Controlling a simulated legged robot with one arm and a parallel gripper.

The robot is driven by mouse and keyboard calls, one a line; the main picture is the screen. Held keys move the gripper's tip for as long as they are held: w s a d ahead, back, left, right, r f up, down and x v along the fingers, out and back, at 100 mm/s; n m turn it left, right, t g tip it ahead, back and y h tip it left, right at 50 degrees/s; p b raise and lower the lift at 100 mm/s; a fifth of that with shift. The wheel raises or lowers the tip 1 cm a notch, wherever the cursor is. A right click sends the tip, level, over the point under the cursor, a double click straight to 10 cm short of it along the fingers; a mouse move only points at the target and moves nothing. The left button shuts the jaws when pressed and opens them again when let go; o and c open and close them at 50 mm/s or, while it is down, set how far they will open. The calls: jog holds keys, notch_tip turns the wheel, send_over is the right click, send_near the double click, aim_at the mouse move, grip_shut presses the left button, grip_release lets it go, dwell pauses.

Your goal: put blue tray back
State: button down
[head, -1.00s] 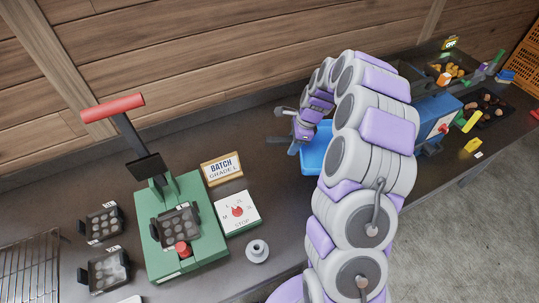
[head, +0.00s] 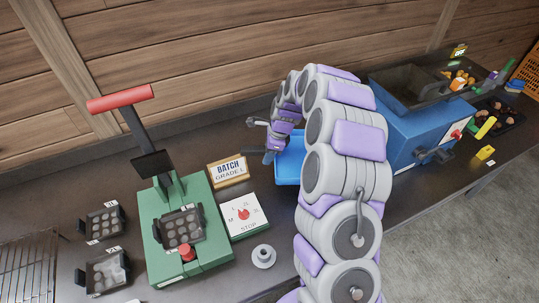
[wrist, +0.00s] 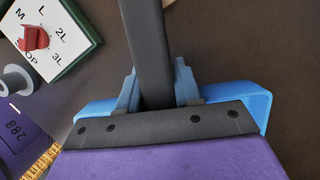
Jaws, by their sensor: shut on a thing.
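The blue tray (head: 289,162) is in the middle of the head view, partly hidden behind my arm. My gripper (head: 270,152) is at the tray's left edge and shut on it. In the wrist view the tray (wrist: 258,100) shows as blue edges on both sides of my gripper (wrist: 158,95), with most of it hidden by the gripper body. I cannot tell whether the tray touches the bench.
A green press (head: 187,240) with a red-handled lever stands at left. A BATCH GRADE sign (head: 228,171) and a white dial plate (head: 244,215) are close left of the tray. A blue machine (head: 415,135) stands right of my arm. Dark bench (head: 100,165) shows at the back left.

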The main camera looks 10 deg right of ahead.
aim_at(280, 158)
jog(key=shift+a+r, duration=0.1)
jog(key=shift+a, duration=0.4)
jog(key=shift+d+f+p, duration=0.5)
jog(key=shift+d+f, duration=0.1)
jog(key=shift+d, duration=0.3)
jog(key=c, duration=1.1)
grip_release()
jog(key=shift+a, duration=0.3)
jog(key=shift+c, duration=0.2)
jog(key=o, duration=0.4)
jog(key=shift+a, duration=0.4)
jog(key=shift+c, duration=0.2)
jog(key=shift+d+r+b, duration=0.55)
jog(key=shift+r+b, duration=0.1)
jog(key=w+p+v, duration=0.1)
jog(key=p+v, duration=0.2)
jog(key=v, duration=0.9)
jog(key=s+a+r+n, duration=0.5)
jog(key=s+r+n, duration=0.15)
jog(key=s, duration=0.45)
jog(key=s+r+n+g+h, duration=0.1)
jog(key=s+n, duration=0.6)
jog(key=s, duration=0.9)
jog(key=s+d+r+n+g+h, duration=0.1)
jog(key=s+n, duration=0.5)
jog(key=s, duration=1)
jog(key=shift+s+r+n+h, duration=0.35)
jog(key=shift+r+h, duration=0.2)
jog(key=shift+h, duration=0.05)
